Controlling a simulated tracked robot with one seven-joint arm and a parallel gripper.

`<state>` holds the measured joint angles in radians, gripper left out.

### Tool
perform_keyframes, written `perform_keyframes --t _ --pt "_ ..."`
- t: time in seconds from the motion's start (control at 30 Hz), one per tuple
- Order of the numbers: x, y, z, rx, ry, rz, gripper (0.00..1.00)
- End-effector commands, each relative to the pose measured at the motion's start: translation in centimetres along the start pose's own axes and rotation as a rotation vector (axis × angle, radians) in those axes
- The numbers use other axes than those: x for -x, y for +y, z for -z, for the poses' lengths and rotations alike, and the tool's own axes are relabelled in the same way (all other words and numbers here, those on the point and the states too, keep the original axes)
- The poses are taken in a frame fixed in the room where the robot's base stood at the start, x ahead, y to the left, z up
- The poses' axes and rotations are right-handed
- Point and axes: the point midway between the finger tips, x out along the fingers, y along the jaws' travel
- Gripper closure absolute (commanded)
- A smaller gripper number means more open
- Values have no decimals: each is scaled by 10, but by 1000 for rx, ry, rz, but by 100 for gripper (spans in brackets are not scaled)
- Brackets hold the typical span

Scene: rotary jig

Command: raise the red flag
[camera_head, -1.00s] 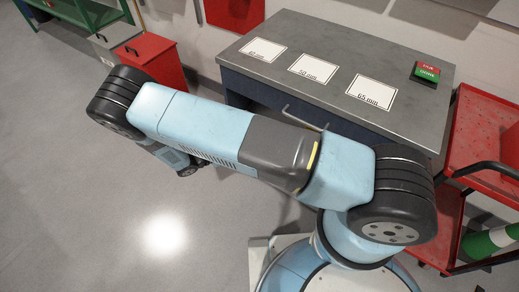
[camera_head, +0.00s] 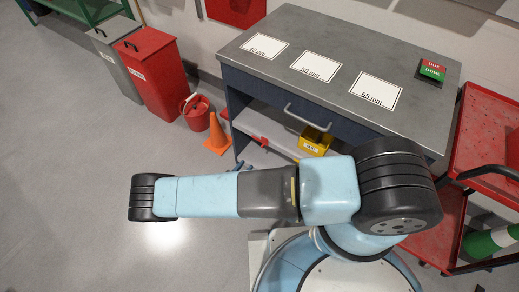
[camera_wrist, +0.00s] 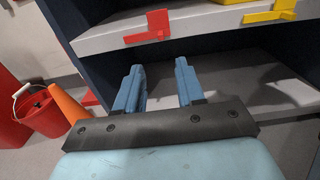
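The red flag (camera_wrist: 157,20) shows in the wrist view as a small red plate with a bar, at the front edge of a grey shelf in the cabinet. A small red piece at the shelf edge in the head view (camera_head: 259,140) appears to be the same flag. My gripper (camera_wrist: 157,85) is open, with its two blue fingers apart and nothing between them. It is below the shelf edge in the wrist view, and the flag lies beyond the fingertips. In the head view, blue tips (camera_head: 250,169) show above my arm; the rest of the gripper is hidden.
A yellow flag-like piece (camera_wrist: 271,12) sits on the same shelf edge, right of the red one. A yellow bin (camera_head: 316,140) is on the shelf. An orange cone (camera_head: 216,133) and red bucket (camera_head: 196,113) stand left of the cabinet. A red cart (camera_head: 486,142) stands right.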

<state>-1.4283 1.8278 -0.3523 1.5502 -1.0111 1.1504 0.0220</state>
Motion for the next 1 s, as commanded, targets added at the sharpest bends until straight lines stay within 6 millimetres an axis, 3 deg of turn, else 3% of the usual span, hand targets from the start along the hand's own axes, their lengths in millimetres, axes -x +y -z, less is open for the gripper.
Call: perform_keyframes --t 0.6,0.8,1.0 --pt "-105 -2 0 0 -1 7 62" --pt "-122 -2 -1 -1 0 7 62" --pt "-126 -2 -1 -1 0 6 62"
